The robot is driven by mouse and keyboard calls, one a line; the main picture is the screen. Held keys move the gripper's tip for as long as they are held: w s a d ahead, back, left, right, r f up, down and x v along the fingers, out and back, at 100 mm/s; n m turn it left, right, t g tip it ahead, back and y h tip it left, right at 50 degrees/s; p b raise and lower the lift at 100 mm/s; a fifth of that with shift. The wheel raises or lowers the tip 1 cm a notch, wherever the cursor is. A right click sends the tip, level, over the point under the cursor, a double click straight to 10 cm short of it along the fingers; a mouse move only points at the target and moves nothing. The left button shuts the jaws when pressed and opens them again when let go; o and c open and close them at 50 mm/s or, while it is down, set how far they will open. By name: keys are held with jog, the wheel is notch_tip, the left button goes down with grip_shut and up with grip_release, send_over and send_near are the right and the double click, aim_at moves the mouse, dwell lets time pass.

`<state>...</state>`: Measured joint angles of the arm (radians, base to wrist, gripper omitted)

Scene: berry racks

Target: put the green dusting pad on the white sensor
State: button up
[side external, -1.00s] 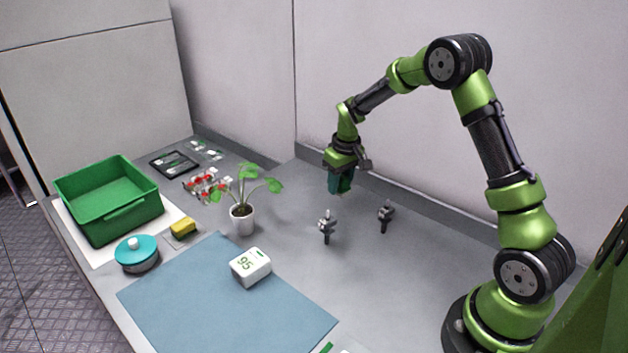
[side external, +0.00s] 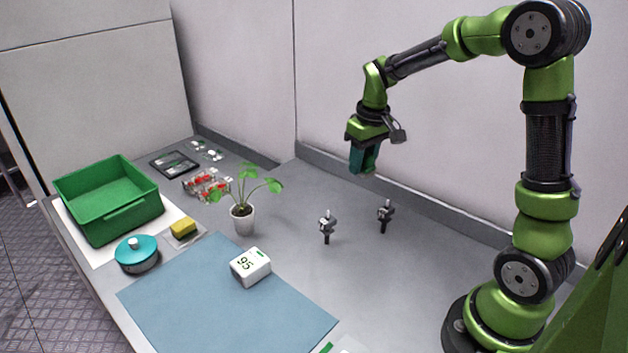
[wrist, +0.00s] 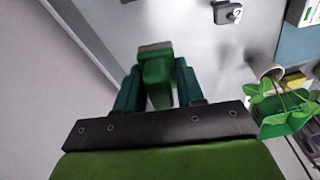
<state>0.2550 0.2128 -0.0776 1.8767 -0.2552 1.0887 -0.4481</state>
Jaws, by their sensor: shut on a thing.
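My gripper (side external: 364,160) is raised over the back of the worktop, pointing down. In the wrist view, its two dark teal fingers (wrist: 157,88) are closed on the green dusting pad (wrist: 156,72), which has a grey-brown end. The pad is held clear of the worktop; in the side view it is mostly hidden by the fingers. The white sensor (side external: 250,268), a small box reading 95, sits on the blue mat (side external: 200,310), well to the front left of my gripper. Part of a white box with a green label (wrist: 302,12) shows at the wrist view's top right.
Two small dark clamps (side external: 327,227) (side external: 385,216) stand on the grey worktop below the gripper. A potted plant (side external: 242,218) stands behind the sensor. A yellow sponge (side external: 184,226), a teal lidded pot (side external: 137,254), a green bin (side external: 105,200) and red-filled racks (side external: 205,185) are left.

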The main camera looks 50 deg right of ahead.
jog(key=s+a+n, duration=0.1)
jog(key=s+a, duration=0.3)
jog(key=a, duration=0.8)
jog(key=s+a+n, duration=0.1)
jog(key=s+a, duration=0.3)
jog(key=a, duration=0.7)
send_over(248, 259)
notch_tip(248, 259, down, 7)
jog(key=shift+s, duration=0.1)
jog(key=shift+f, duration=1.65)
jog(key=shift+s+f, duration=0.1)
jog(key=shift+f, duration=0.1)
jog(key=o, duration=1)
jog(key=shift+o, duration=0.2)
